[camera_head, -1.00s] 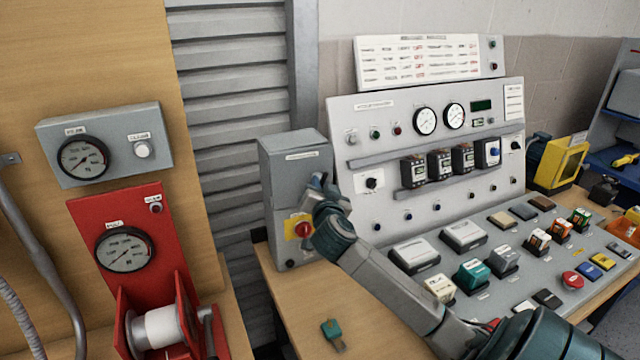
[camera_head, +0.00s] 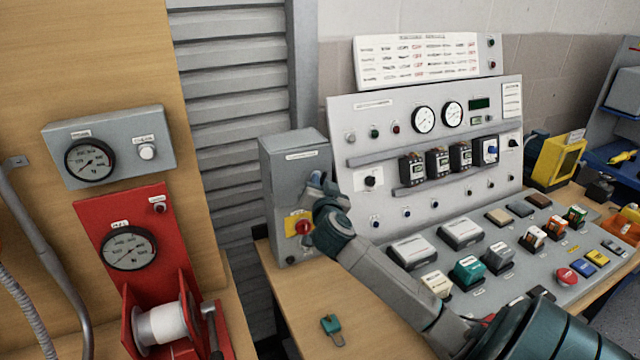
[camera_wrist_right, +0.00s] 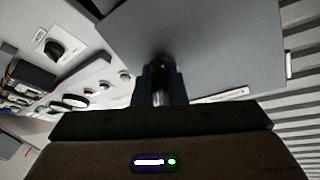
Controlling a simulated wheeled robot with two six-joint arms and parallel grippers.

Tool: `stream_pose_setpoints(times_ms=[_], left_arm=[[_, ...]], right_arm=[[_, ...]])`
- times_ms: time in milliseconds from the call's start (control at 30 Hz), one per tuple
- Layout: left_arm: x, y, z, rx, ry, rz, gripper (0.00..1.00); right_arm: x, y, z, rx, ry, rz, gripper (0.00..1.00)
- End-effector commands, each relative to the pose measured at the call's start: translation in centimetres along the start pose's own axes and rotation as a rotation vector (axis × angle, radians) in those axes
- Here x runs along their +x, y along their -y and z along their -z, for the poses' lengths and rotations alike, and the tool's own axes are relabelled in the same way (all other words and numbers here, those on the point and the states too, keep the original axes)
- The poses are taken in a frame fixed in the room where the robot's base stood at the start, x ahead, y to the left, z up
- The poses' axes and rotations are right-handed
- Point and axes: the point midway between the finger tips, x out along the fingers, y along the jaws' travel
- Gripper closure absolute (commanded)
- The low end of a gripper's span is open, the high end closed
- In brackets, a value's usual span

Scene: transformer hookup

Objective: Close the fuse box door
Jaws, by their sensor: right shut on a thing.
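The grey fuse box (camera_head: 291,150) stands on the wooden bench at the left of the tilted control panel. Its door (camera_head: 286,182) is at the front and looks flush or nearly flush with the box; my arm hides part of it. A red rotary switch on a yellow plate (camera_head: 292,219) shows on the front. My right gripper (camera_head: 318,182) is at the door's right side. In the right wrist view the gripper (camera_wrist_right: 160,85) is shut on a small metallic handle against the flat grey door (camera_wrist_right: 215,40). My left gripper is out of view.
The control panel (camera_head: 440,110) with gauges and switches stands close to the right of the box. A teal padlock-like item (camera_head: 331,324) lies on the bench in front. A red gauge stand with a spool (camera_head: 165,325) is at the left.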

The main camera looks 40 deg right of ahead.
Motion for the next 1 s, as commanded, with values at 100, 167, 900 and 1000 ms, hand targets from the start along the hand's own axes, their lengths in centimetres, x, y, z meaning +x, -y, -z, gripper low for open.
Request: stream_pose_setpoints(times_ms=[100,167,900,1000], left_arm=[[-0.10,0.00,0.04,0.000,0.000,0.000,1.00],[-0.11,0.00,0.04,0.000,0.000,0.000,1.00],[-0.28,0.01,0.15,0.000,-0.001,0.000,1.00],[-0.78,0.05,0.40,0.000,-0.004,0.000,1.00]], right_arm=[[0.18,0.34,0.73,-0.003,-0.014,0.007,1.00],[0.18,0.34,0.74,-0.003,-0.014,0.007,1.00],[0.15,0.41,0.88,-0.003,-0.016,0.008,0.83],[0.10,0.44,1.00,-0.003,-0.015,0.006,0.83]])
